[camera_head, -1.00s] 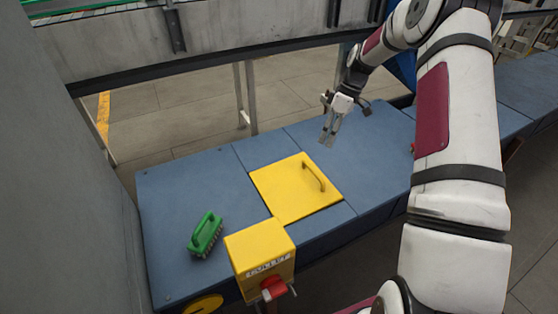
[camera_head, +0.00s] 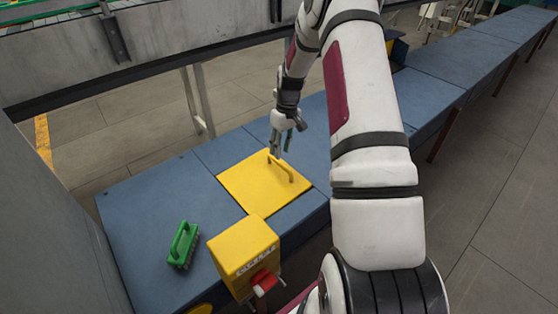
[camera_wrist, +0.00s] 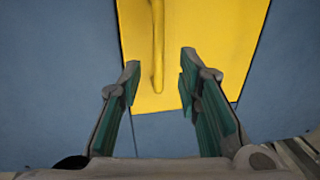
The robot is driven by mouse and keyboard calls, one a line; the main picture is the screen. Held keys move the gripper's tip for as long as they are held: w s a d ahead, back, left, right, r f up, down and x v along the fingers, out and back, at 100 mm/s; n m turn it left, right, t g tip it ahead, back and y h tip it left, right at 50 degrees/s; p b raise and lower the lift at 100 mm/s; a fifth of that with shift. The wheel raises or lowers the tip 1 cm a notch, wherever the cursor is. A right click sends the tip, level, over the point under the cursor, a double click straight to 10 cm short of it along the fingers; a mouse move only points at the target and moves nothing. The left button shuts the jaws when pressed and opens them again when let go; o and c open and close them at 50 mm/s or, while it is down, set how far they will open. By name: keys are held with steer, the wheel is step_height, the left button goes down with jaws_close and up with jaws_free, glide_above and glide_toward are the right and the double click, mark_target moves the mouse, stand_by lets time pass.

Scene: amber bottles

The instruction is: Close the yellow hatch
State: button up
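The yellow hatch (camera_head: 247,190) is a square panel in the blue bench top. It lies flat and looks about level with the top around it. Its yellow bar handle (camera_head: 282,168) stands near its right side. My gripper (camera_head: 277,152) points down at the far end of the handle. In the wrist view the hatch (camera_wrist: 205,35) fills the upper middle, and the handle (camera_wrist: 158,45) runs down between the open fingertips (camera_wrist: 160,70). The fingers stand on either side of the handle's end, with gaps. I cannot tell how high the fingertips are above the hatch.
A green brush (camera_head: 183,244) lies on the blue bench (camera_head: 150,200) left of the hatch. A yellow box (camera_head: 243,247) with a red knob (camera_head: 264,282) stands at the bench's front edge. A grey wall (camera_head: 50,265) bounds the left.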

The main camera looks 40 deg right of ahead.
steer(key=shift+a+f+b, duration=0.15)
steer(key=shift+f+b, duration=0.05)
steer(key=shift+f, duration=1)
steer(key=shift+a+f+b, duration=0.1)
steer(key=shift+f+b, duration=0.1)
steer(key=shift+f, duration=0.95)
jaws_close()
